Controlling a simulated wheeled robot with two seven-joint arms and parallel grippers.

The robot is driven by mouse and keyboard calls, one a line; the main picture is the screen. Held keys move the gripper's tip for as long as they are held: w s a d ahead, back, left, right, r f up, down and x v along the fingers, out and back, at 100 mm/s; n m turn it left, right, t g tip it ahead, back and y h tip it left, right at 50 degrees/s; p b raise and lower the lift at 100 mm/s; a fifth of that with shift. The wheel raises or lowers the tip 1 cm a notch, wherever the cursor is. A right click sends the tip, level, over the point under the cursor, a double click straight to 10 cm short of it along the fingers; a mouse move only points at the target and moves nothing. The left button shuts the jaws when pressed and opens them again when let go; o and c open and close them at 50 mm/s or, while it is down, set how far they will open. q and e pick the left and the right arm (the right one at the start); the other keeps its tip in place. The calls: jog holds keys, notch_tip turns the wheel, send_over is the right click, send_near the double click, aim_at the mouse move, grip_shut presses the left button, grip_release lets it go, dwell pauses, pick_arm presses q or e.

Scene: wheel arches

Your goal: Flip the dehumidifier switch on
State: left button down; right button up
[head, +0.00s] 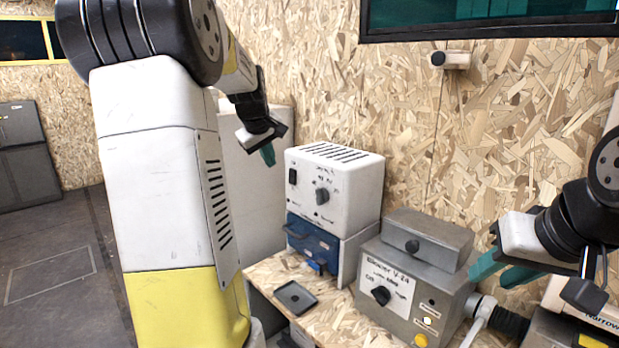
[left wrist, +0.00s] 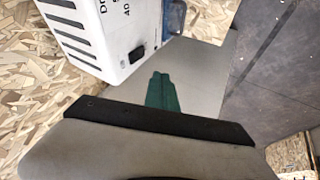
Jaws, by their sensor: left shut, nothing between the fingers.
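The dehumidifier (head: 345,185) is a white box with a slotted top, standing on a blue-fronted unit by the wall. Its front carries a dark rocker switch (head: 293,177) at the upper left and a dark knob (head: 322,196). In the left wrist view the dehumidifier (left wrist: 115,30) lies at the upper left, with the switch (left wrist: 137,54) near its lower edge. My left gripper (head: 268,154) is shut and empty, left of the switch and apart from it; its green fingertips (left wrist: 161,78) show together. My right gripper (head: 494,277) is open and empty at the right.
A grey blower box (head: 395,300) with a knob and buttons stands right of the dehumidifier. A small black tray (head: 295,297) lies on the chipboard bench (head: 262,275). A pale cabinet (head: 258,205) stands behind my left gripper. Chipboard wall backs everything.

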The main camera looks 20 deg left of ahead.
aim_at(292, 177)
pick_arm(q)
jog(key=w+d+f, duration=0.1)
jog(key=w+f, duration=0.7)
jog(key=w, duration=0.1)
jog(key=shift+d+f, duration=0.15)
jog(key=shift+f, duration=0.15)
jog(key=shift+w+d+f, duration=0.15)
jog(key=shift+w, duration=0.1)
dwell(0.3)
